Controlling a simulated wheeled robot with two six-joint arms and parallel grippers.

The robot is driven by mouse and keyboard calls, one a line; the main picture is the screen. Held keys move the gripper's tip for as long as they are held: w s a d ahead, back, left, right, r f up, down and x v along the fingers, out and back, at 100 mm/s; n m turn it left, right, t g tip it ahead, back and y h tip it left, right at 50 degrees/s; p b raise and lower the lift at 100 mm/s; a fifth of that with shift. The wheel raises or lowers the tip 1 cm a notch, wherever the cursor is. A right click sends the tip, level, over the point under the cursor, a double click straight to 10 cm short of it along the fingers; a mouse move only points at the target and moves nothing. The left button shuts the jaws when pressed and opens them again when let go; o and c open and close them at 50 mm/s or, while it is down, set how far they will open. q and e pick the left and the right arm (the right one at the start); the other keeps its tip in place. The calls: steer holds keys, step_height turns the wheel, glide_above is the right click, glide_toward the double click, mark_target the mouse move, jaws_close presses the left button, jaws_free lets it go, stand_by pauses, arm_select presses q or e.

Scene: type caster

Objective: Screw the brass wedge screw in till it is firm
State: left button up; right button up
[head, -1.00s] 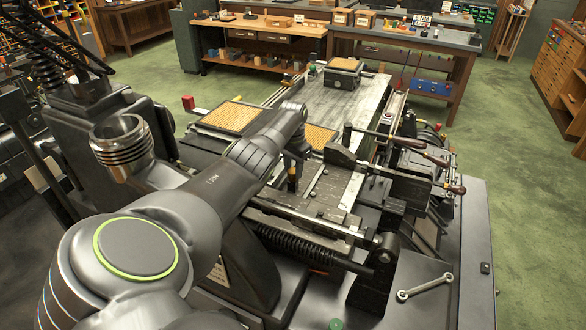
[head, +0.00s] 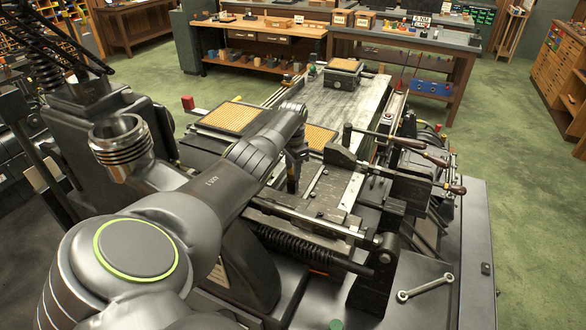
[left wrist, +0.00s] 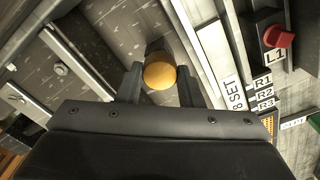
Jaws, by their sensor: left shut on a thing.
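The brass wedge screw (left wrist: 159,75) shows in the left wrist view as a round yellow head with a dark part beyond it. My left gripper (left wrist: 160,84) has one finger on each side of the head and is shut on it. In the head view my left gripper (head: 293,172) points down over the machine's bed, beside the gridded tan plates. The screw is hidden or too small to make out there. How deep the screw sits cannot be seen. My right gripper is in neither view.
A clamp with wooden-handled levers (head: 425,152) stands right of my gripper. Tan gridded plates (head: 232,116) lie behind it. A wrench (head: 425,287) lies front right.

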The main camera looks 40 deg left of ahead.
arm_select(q)
steer(key=shift+w+r, duration=0.1)
steer(key=shift+r, duration=0.1)
steer(key=o, duration=1)
steer(key=shift+f, duration=0.1)
steer(key=shift+c, duration=0.2)
steer(key=shift+r, duration=0.3)
step_height(320, 180, up, 17)
steer(key=b, duration=0.3)
steer(key=shift+f, duration=0.2)
